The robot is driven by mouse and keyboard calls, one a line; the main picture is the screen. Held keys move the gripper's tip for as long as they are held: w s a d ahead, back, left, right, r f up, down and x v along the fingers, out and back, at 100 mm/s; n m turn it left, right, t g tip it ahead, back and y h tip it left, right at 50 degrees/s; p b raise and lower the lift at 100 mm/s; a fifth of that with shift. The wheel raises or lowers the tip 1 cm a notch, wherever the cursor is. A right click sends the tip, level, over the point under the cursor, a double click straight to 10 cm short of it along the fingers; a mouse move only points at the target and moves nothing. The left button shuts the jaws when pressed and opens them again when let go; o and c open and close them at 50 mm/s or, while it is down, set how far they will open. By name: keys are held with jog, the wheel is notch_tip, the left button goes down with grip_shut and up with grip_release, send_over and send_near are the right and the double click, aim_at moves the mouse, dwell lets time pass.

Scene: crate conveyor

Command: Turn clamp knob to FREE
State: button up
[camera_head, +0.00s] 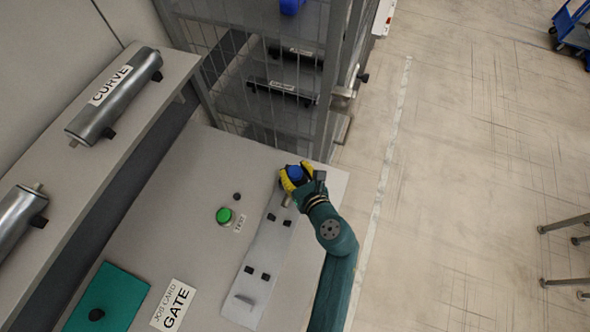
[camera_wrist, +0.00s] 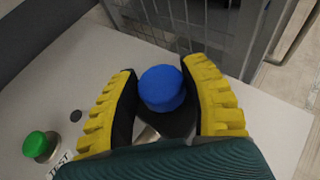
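The blue clamp knob (camera_head: 295,173) is a round blue cap at the far end of a grey plate (camera_head: 268,262) on the bench. It also shows in the wrist view (camera_wrist: 162,88). My gripper (camera_head: 296,179) has yellow fingers with black pads. In the wrist view my gripper (camera_wrist: 160,80) has one finger on each side of the knob, and the pads appear to touch it. No FREE marking or pointer is visible; my fingers and hand cover the area around the knob.
A wire cage (camera_head: 262,75) rises close behind the knob. A JOB CARD GATE label (camera_head: 175,305), teal pad (camera_head: 108,298) and shelf with a CURVE roller (camera_head: 115,95) lie left.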

jog(key=c, duration=0.6)
